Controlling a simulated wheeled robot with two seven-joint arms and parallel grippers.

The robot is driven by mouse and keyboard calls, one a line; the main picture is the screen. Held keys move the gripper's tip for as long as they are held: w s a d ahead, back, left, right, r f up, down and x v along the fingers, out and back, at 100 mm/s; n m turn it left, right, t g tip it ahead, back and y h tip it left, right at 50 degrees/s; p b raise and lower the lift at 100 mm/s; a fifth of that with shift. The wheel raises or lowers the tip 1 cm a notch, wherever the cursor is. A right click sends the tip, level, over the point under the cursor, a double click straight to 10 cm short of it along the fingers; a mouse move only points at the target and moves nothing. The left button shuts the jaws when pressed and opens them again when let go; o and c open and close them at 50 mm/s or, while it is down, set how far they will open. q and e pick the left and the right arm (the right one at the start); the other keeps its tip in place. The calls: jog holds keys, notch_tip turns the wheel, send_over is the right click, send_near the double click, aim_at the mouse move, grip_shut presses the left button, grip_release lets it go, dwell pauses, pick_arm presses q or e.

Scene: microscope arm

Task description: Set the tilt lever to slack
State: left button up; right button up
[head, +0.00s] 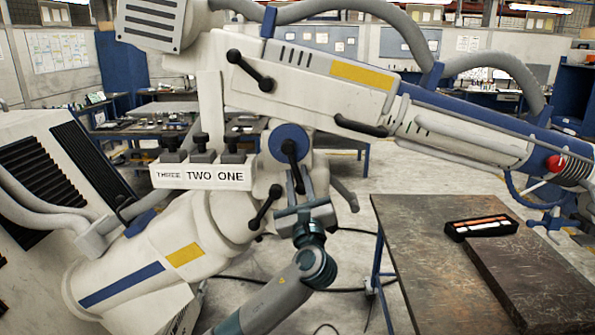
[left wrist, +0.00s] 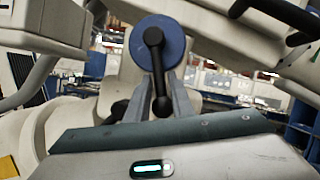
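The microscope arm (head: 300,90) is a large white jointed body with several black levers and no readable lever names. One black lever (head: 291,155) hangs down from a blue round hub (head: 286,138). In the left wrist view this lever (left wrist: 156,70) points nearly straight down from the blue hub (left wrist: 174,45). My left gripper (head: 297,183) reaches up from below. Its two grey fingers (left wrist: 160,95) stand apart, one on each side of the lever's lower end. I cannot tell whether they touch it. My right gripper is out of view.
Another black lever (head: 264,207) sits just left of my gripper, and one (head: 250,70) sits higher up. Three black knobs stand above the "THREE TWO ONE" label (head: 200,176). A dark worktable (head: 420,240) stands at the right with a small tray (head: 480,228).

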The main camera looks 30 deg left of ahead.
pick_arm(q)
jog(key=shift+w+a+r, duration=0.15)
jog(key=shift+w+a, duration=0.1)
jog(key=shift+a, duration=0.05)
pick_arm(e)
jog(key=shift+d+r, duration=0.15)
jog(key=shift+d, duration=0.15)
pick_arm(q)
grip_shut()
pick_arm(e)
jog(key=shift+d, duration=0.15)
pick_arm(q)
jog(key=shift+w, duration=0.1)
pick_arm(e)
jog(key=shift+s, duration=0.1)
